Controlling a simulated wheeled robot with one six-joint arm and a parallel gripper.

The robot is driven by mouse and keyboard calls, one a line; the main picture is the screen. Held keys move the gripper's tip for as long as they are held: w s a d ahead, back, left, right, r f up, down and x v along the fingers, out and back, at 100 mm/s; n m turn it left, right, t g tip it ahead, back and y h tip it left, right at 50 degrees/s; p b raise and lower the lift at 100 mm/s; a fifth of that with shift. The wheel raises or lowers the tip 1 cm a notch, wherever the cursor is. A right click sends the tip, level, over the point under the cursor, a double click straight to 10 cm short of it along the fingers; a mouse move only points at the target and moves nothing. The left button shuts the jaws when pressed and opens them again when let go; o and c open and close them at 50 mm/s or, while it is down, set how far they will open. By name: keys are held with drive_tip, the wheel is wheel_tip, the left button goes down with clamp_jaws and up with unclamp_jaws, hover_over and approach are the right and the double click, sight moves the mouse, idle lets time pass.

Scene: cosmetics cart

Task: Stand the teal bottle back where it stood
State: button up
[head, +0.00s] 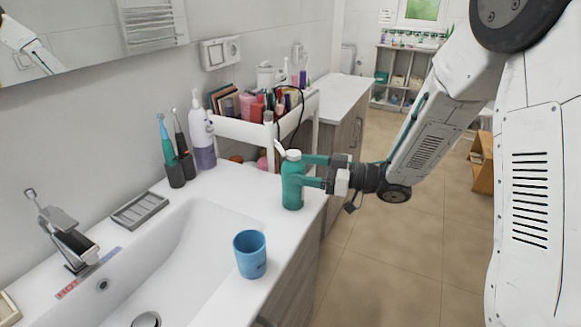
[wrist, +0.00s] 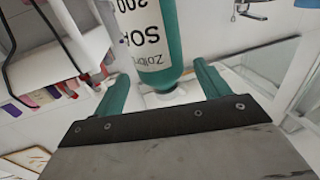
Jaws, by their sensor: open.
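The teal bottle (head: 292,184) with a white cap stands upright on the white counter near its right front edge, beside the sink. My gripper (head: 305,171) reaches in from the right, with its teal fingers level with the bottle's upper half. In the wrist view, the bottle (wrist: 172,50) with its white label shows between and beyond the two open fingers of the gripper (wrist: 158,85). There is a gap on each side of the bottle, and the fingers are not closed on it.
A blue cup (head: 250,262) stands on the counter in front of the bottle. A white cart (head: 240,131) full of cosmetics is behind it. A purple-and-white dispenser (head: 202,140) and toothbrushes in dark holders (head: 175,175) stand by the wall. The sink (head: 165,262) lies to the left.

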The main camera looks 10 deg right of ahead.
drive_tip(key=v, duration=0.7)
drive_tip(key=w+d+r+m+t+h, duration=0.4)
drive_tip(key=w+d+r+t+h, duration=0.1)
drive_tip(key=h, duration=0.4)
drive_tip(key=s+d+r+m+h, duration=0.3)
drive_tip(key=s+d+m+h, duration=0.2)
drive_tip(key=d+h, duration=0.3)
drive_tip(key=s+a+m+g, duration=0.2)
drive_tip(key=s+g, duration=0.3)
drive_tip(key=s, duration=1)
drive_tip(key=s+a+m+g, duration=0.2)
drive_tip(key=s+g, duration=0.3)
drive_tip(key=s, duration=1)
drive_tip(key=shift+s+a+m+g, duration=0.15)
drive_tip(key=shift+a+m+g, duration=0.05)
drive_tip(key=shift+m+g, duration=0.1)
